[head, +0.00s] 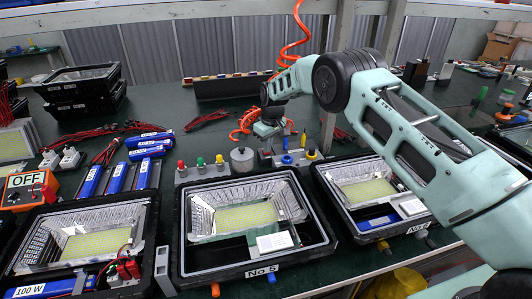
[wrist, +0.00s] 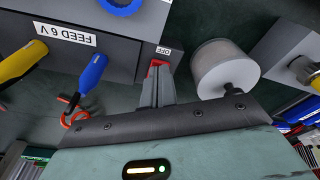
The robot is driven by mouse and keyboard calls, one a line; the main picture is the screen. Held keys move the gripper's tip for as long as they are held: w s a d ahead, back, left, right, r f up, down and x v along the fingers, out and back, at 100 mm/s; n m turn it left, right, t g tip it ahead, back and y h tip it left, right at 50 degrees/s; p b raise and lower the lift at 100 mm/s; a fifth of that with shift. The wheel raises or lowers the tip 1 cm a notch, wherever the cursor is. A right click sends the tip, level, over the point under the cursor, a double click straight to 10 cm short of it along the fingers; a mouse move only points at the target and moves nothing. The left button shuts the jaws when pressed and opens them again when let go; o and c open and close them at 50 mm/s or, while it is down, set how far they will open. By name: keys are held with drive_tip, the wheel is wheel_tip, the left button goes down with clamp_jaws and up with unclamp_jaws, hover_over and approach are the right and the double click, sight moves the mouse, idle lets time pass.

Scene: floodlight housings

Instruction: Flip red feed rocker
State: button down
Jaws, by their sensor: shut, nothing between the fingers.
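The red feed rocker (wrist: 155,65) shows in the wrist view as a small red patch on a grey box (wrist: 120,58) labelled FEED 6 V. In the head view my gripper (head: 268,146) is low over the back of the bench, beside the feed box (head: 297,160); the rocker cannot be made out there.
A grey cylinder (wrist: 224,68) stands close right of my fingers. In the head view, floodlight housing No 5 (head: 183,235) lies in front, and an orange box reading OFF (head: 28,190) stands far left.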

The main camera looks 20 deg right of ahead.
drive_tip(key=shift+f, duration=0.25)
drive_tip(key=shift+r, duration=0.1)
drive_tip(key=shift+r+p, duration=1.7)
drive_tip(key=shift+r, duration=1.8)
